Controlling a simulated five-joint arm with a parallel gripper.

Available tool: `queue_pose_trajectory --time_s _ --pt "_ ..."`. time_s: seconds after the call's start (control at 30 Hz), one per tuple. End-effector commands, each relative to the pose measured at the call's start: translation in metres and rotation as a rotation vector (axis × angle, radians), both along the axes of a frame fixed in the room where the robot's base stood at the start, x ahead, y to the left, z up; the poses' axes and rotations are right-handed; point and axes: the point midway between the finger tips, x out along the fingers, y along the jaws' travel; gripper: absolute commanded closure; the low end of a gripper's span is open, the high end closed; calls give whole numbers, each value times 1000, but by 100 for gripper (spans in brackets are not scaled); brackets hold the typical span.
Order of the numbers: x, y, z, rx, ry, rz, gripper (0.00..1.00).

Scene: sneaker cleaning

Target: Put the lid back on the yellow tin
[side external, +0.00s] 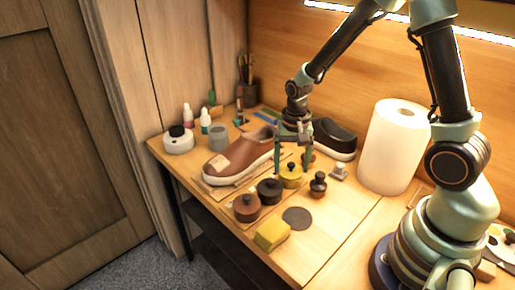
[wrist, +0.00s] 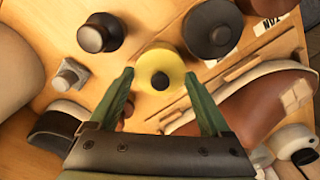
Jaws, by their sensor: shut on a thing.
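The yellow tin (side external: 291,182) stands on the table beside the brown sneaker (side external: 238,156). A yellow lid with a black knob (wrist: 148,66) shows between my fingertips in the wrist view. My gripper (side external: 291,172) points down with one green finger on each side of the lid; it also shows in the wrist view (wrist: 160,77). The fingers are shut on the lid's rim. The lid is at the top of the tin; I cannot tell whether it is fully seated. The lid hides most of the tin from above.
A black tin (side external: 269,191) and a brown tin (side external: 247,208) stand close by. A dark knobbed piece (side external: 318,185), a flat dark disc (side external: 297,218) and a yellow sponge (side external: 272,235) lie nearer the front. A paper roll (side external: 393,150) and a black shoe (side external: 334,138) stand behind.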

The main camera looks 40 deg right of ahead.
Motion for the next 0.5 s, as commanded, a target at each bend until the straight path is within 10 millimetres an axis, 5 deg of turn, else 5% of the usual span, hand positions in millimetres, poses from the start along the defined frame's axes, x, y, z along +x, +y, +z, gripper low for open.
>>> queue_pose_trajectory --time_s 0.33,0.37,0.4,0.5 --pt "0 0 0 0 0 0 70" --pt "0 0 0 0 0 0 7" --pt "0 0 0 0 0 0 0" --pt "0 0 0 0 0 0 0"
